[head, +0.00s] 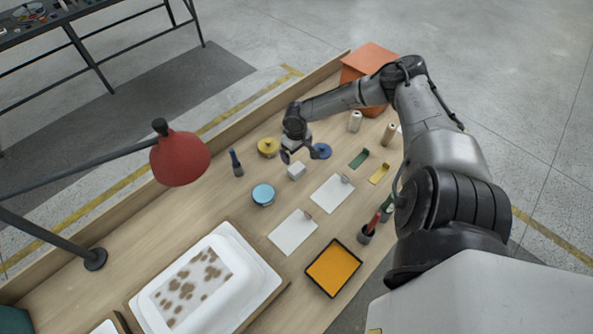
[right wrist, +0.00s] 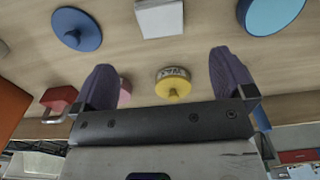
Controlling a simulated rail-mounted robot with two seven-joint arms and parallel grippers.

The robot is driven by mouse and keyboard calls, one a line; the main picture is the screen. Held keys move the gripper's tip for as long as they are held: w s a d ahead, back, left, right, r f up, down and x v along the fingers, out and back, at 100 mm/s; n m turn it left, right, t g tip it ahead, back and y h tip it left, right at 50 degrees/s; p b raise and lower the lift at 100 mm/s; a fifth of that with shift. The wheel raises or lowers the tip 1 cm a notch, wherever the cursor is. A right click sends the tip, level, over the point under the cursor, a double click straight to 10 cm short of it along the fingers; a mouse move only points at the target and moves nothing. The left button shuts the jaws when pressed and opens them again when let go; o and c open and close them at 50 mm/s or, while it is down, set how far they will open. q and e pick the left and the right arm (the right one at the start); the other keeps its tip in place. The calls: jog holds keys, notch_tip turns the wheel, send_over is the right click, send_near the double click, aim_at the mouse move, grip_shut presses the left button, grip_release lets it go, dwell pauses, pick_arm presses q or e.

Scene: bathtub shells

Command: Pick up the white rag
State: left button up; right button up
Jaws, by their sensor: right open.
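The white rag (head: 297,171) looks like a small, folded white block lying on the wooden bench. In the right wrist view the white rag (right wrist: 160,17) is at the top edge, partly cut off, beyond the fingertips. My right gripper (head: 299,156) is above the bench, just behind the rag in the head view. The gripper is apart from the rag. My left gripper is not in view.
A yellow wax pad (head: 267,147), a blue pad (head: 321,151) and a light blue tin (head: 263,194) stand around the rag. White sheets (head: 332,193), an orange tray (head: 333,268) and a white bathtub shell (head: 253,264) lie nearer. A red lamp (head: 180,158) overhangs the left side.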

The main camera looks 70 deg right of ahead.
aim_at(297, 167)
jog(key=shift+f+b, duration=0.65)
jog(key=shift+f, duration=4.8)
jog(key=shift+c, duration=0.4)
jog(key=c, duration=0.9)
